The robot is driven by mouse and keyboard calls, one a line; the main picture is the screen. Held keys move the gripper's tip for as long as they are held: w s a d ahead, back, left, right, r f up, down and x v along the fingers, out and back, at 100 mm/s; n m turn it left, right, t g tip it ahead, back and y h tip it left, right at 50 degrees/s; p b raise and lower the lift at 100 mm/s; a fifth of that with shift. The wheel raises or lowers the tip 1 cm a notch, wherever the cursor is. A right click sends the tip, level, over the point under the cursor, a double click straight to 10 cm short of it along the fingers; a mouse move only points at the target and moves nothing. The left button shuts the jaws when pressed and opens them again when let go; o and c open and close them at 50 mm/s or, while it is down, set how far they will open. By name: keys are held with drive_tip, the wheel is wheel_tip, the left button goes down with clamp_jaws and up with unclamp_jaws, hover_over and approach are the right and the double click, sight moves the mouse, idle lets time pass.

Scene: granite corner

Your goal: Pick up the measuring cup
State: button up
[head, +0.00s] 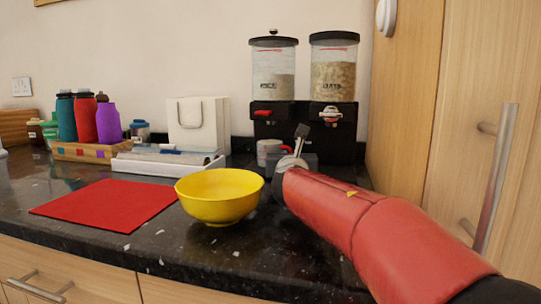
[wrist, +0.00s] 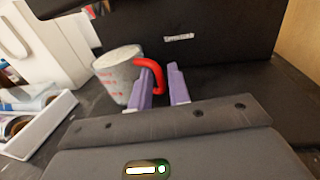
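The measuring cup (wrist: 118,76) is pale and translucent with red markings and a red handle (wrist: 157,66) on its right side in the wrist view. It stands upright on the dark counter, and shows in the head view (head: 267,149) just left of my gripper, partly hidden by it. My gripper (wrist: 162,85) has its two purple fingers apart. The left finger overlaps the handle in the picture, and part of the handle shows in the gap between the fingers. I cannot tell whether they touch. In the head view my arm hides most of the fingers.
A black dispenser stand (head: 346,142) with two clear containers stands behind the cup. A yellow bowl (head: 220,197) is at the front left. A wooden cabinet (head: 405,100) is on the right.

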clamp_jaws()
drive_tip(key=shift+r, duration=0.1)
drive_tip(key=shift+r+p, duration=0.4)
drive_tip(key=shift+r, duration=0.25)
wheel_tip(320, 180, up, 3)
drive_tip(key=shift+a+f+p, duration=0.1)
drive_tip(key=shift+f+p, duration=0.1)
drive_tip(key=shift+p, duration=0.5)
drive_tip(key=s+d, duration=0.1)
drive_tip(key=s, duration=0.4)
drive_tip(key=s+d+b, duration=0.1)
drive_tip(key=s+d, duration=0.1)
drive_tip(key=s, duration=0.4)
drive_tip(key=s+d+b, duration=0.1)
drive_tip(key=s+d, duration=0.1)
drive_tip(key=s, duration=0.4)
drive_tip(key=shift+s+f, duration=0.2)
drive_tip(key=shift+f, duration=0.1)
